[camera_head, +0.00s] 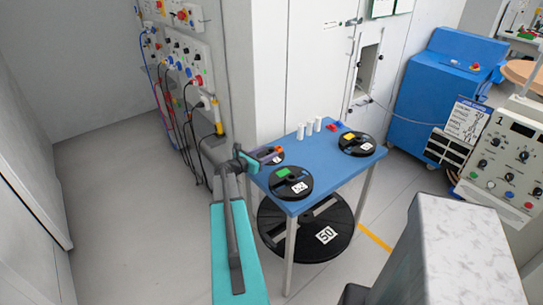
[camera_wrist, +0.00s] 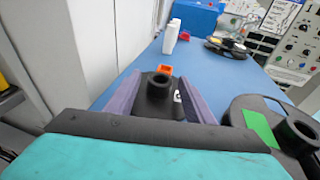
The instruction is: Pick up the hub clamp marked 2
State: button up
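A black clamp with an orange patch (camera_head: 278,149) lies at the left back of the blue table (camera_head: 305,155). My gripper (camera_head: 265,152) is over it and hides much of it. In the wrist view, my gripper (camera_wrist: 158,85) has its purple fingers spread on either side of this clamp's black body (camera_wrist: 157,100); I cannot tell whether they touch it. Its white label is partly covered and its number is not readable. A green-patched round black clamp (camera_head: 291,183) lies at the front, with a white label that seems to read 2; it also shows in the wrist view (camera_wrist: 257,128).
A yellow-patched round clamp (camera_head: 356,145) lies at the table's right back. White cylinders (camera_head: 309,127) and a red piece (camera_head: 333,127) stand near the back edge. A large black reel marked 50 (camera_head: 310,235) is under the table. A wall panel with cables (camera_head: 190,60) is at left.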

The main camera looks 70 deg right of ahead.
jog(key=c, duration=1.1)
jog(key=shift+r, duration=0.15)
jog(key=shift+r+b, duration=0.4)
jog(key=shift+r, duration=0.4)
jog(key=shift+s+a+r+b, duration=0.1)
jog(key=shift+r+b, duration=0.25)
jog(key=shift+r, duration=0.55)
jog(key=s+a+b, duration=0.1)
jog(key=s+a, duration=0.2)
jog(key=s, duration=0.1)
jog(key=s+a+r+b, duration=0.1)
jog(key=s+a, duration=0.2)
jog(key=s, duration=0.1)
jog(key=s+a+b, duration=0.1)
jog(key=s+a, duration=0.2)
jog(key=s, duration=0.2)
jog(key=shift+r+b, duration=0.2)
jog(key=shift+b, duration=0.1)
